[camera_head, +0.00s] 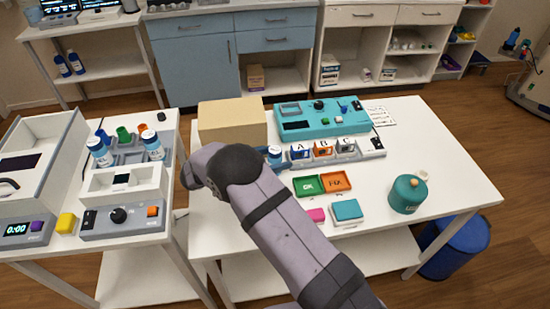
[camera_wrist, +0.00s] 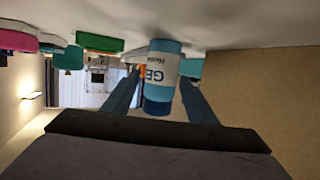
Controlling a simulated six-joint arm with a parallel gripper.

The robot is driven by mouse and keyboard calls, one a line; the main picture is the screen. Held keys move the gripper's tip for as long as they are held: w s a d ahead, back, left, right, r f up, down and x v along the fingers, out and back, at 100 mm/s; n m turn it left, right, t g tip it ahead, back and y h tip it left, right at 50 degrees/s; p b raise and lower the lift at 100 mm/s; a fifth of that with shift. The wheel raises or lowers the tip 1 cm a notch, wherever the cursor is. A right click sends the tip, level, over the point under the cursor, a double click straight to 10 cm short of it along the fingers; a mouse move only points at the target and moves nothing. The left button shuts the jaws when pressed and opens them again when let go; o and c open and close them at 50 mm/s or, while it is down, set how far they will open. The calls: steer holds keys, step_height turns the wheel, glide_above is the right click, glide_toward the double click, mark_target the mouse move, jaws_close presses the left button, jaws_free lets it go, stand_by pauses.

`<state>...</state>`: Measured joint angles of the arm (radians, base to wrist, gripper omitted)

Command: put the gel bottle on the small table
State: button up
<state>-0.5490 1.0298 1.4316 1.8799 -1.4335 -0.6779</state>
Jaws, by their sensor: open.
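The gel bottle (camera_wrist: 162,75) is white and light blue with "GE" lettering and a dark blue end. In the wrist view, which is upside down, it is between the two fingers of my open gripper (camera_wrist: 161,82). It seems to stand upright on the large white table (camera_head: 440,165). In the head view only a small blue part of the bottle (camera_head: 275,152) shows beside my gripper (camera_head: 268,156), left of the blocks marked A, B and C. Whether the fingers touch it I cannot tell. A narrower white table (camera_head: 130,262), perhaps the small table, stands at the left.
A cardboard box (camera_head: 232,120) is close to my gripper, with a teal device (camera_head: 322,117) behind. Green and orange trays (camera_head: 322,184) and a teal canister (camera_head: 407,194) are to the right. The left table is crowded with a bottle rack (camera_head: 125,153) and grey devices (camera_head: 135,222).

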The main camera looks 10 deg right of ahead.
steer(key=shift+s+a, duration=0.1)
steer(key=shift+a, duration=0.25)
steer(key=shift+b+v, duration=0.8)
steer(key=shift+v, duration=0.45)
step_height(320, 180, up, 5)
steer(key=shift+d+r, duration=0.15)
steer(key=shift+r, duration=0.1)
steer(key=shift+o, duration=0.5)
steer(key=shift+r, duration=0.9)
steer(key=shift+f, duration=2.25)
step_height(320, 180, down, 3)
steer(key=shift+d+p, duration=0.15)
steer(key=shift+p, duration=0.2)
steer(key=shift+p+x, duration=0.4)
steer(key=shift+x, duration=0.65)
steer(key=shift+d+f, duration=0.1)
steer(key=shift+d, duration=0.15)
